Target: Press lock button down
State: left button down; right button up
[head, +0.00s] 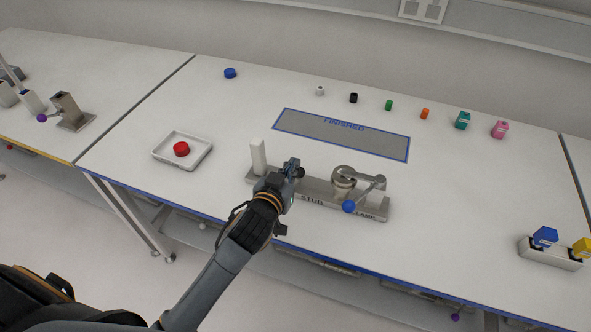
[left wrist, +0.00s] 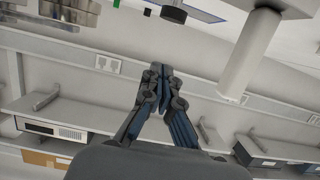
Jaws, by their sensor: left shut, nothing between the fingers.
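A metal fixture (head: 318,203), lettered "STU…" and "…AMP", lies on the white table. A white post (head: 258,155) stands at its left end. A lever with a blue ball (head: 348,206) is at its right. A dark round knob (head: 299,173), which may be the lock button, shows just beside my left fingertips. A dark disc in the left wrist view (left wrist: 174,13) looks like the same part. My left gripper (head: 292,166) is shut and empty, above the fixture between post and lever. In the left wrist view its fingertips (left wrist: 157,85) meet. Contact with the knob cannot be told.
A white tray (head: 160,154) with a red round piece (head: 181,149) stands left. The grey "FINISHED" mat (head: 350,143) lies behind the fixture. Several small coloured parts line the back. A holder with blue and yellow parts (head: 545,252) is at right.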

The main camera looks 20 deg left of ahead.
aim_at(299, 173)
pick_arm(q)
jog(key=w+f, duration=0.2)
jog(key=f, duration=0.1)
jog(key=shift+w, duration=0.25)
jog(key=shift+f, duration=0.8)
